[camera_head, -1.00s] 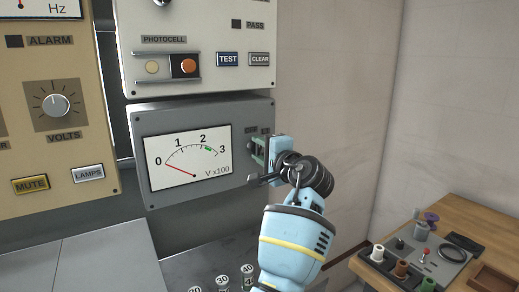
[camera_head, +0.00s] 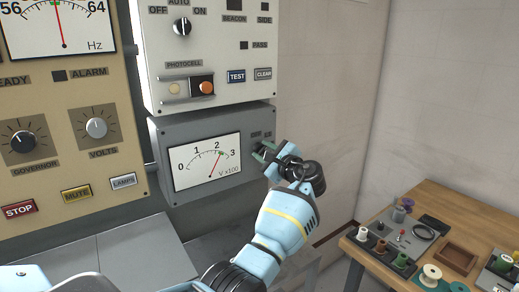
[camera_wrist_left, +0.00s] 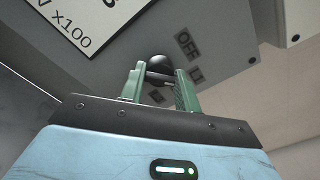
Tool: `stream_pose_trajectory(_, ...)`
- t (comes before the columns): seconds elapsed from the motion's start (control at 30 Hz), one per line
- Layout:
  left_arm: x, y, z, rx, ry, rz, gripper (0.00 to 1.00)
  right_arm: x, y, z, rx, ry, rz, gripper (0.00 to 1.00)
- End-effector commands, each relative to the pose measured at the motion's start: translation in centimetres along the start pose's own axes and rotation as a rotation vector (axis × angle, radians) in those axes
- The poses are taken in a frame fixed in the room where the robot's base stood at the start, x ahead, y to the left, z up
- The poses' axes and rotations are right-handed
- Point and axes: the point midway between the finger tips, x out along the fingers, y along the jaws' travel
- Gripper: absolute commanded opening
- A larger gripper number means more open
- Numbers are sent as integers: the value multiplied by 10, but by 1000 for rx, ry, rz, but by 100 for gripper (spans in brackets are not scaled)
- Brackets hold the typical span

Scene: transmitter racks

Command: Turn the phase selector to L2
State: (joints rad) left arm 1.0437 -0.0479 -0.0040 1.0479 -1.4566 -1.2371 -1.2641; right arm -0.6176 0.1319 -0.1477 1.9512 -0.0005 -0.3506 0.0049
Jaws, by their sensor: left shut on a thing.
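The phase selector is a dark round knob (camera_wrist_left: 157,66) on the grey meter panel (camera_head: 170,132), seen in the left wrist view. An OFF label (camera_wrist_left: 187,46) is beside it, with another label partly seen near it; the knob's pointer direction cannot be read. My left gripper (camera_wrist_left: 160,78) is shut on the knob, with a green finger on each side. The panel's voltmeter (camera_head: 205,161) needle points a little above 2. My right gripper is not in view.
The photocell panel (camera_head: 215,105) is above the meter panel, and a tan panel (camera_head: 62,150) with VOLTS and GOVERNOR knobs is to the left. A wooden table (camera_head: 440,198) with spools and trays stands at the right by bare walls.

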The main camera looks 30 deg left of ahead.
Motion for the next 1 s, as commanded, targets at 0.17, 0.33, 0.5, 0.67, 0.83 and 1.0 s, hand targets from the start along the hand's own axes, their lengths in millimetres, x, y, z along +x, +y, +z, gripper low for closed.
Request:
stream_pose_trajectory(0.17,0,-1,2,167,-3,-2,9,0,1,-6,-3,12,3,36)
stream_pose_trajectory(0.33,0,-1,0,327,-2,-2,9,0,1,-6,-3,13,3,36)
stream_pose_trajectory(0.5,0,0,0,467,-2,-1,9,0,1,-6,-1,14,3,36)
stream_pose_trajectory(0.67,0,0,0,575,-2,-2,9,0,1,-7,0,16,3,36)
stream_pose_trajectory(0.83,0,0,-1,654,-1,-2,9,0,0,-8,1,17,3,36)
stream_pose_trajectory(1.0,0,0,-1,701,-1,-1,9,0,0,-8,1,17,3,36)
